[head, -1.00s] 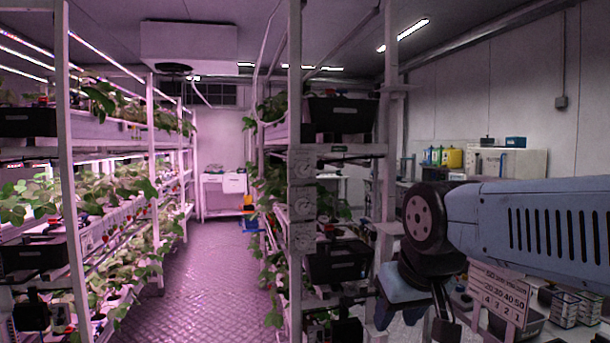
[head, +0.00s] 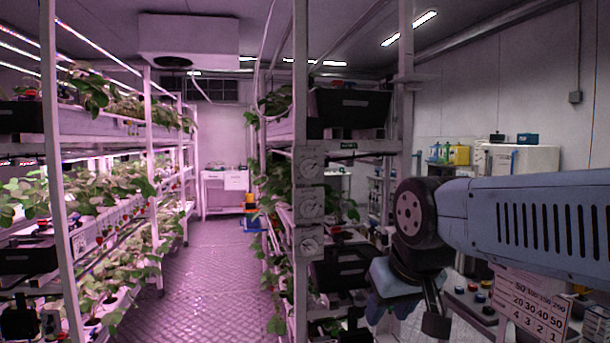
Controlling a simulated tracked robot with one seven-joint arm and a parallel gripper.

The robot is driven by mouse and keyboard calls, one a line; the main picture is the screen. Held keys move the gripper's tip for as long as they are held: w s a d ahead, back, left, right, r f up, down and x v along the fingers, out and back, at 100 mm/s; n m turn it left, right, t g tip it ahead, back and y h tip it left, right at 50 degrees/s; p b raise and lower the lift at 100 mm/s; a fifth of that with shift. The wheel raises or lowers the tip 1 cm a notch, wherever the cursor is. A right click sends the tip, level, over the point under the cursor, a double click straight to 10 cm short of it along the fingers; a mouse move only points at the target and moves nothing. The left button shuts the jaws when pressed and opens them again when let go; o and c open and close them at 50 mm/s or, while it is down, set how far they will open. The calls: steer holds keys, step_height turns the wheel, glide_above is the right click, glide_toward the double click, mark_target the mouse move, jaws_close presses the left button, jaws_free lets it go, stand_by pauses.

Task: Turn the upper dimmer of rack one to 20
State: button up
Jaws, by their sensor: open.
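Three pale square plates with round dials are stacked on the front post of the middle rack: an upper dial (head: 310,165), a middle dial (head: 310,203) and a lower dial (head: 310,243). Their pointer settings are too small to read.
Black bins (head: 347,108) sit on the middle rack's shelves. A planted rack (head: 62,200) stands at left, with a clear aisle (head: 205,275) between. A number board (head: 530,308) and bench items lie below my arm at right. A white cabinet (head: 520,160) stands behind.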

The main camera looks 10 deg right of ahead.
steer(key=shift+o, duration=0.3)
steer(key=shift+a, duration=0.1)
steer(key=shift+o, duration=0.9)
steer(key=shift+w, duration=0.25)
steer(key=shift+o, duration=0.2)
steer(key=w+r+t, duration=0.2)
steer(key=w+t, duration=0.1)
steer(key=w, duration=0.7)
steer(key=w+r+t, duration=0.3)
steer(key=w, duration=0.7)
steer(key=shift+w+a+m+t+y, duration=0.15)
steer(key=shift+a+m+t+y, duration=0.15)
steer(key=shift+a+t, duration=0.15)
steer(key=m+t+h, duration=0.2)
steer(key=t, duration=0.8)
glide_toward(311, 171)
steer(key=x, duration=0.8)
steer(key=shift+w+r, duration=0.1)
steer(key=shift+w, duration=0.1)
steer(key=c, duration=1.1)
steer(key=shift+o, duration=0.2)
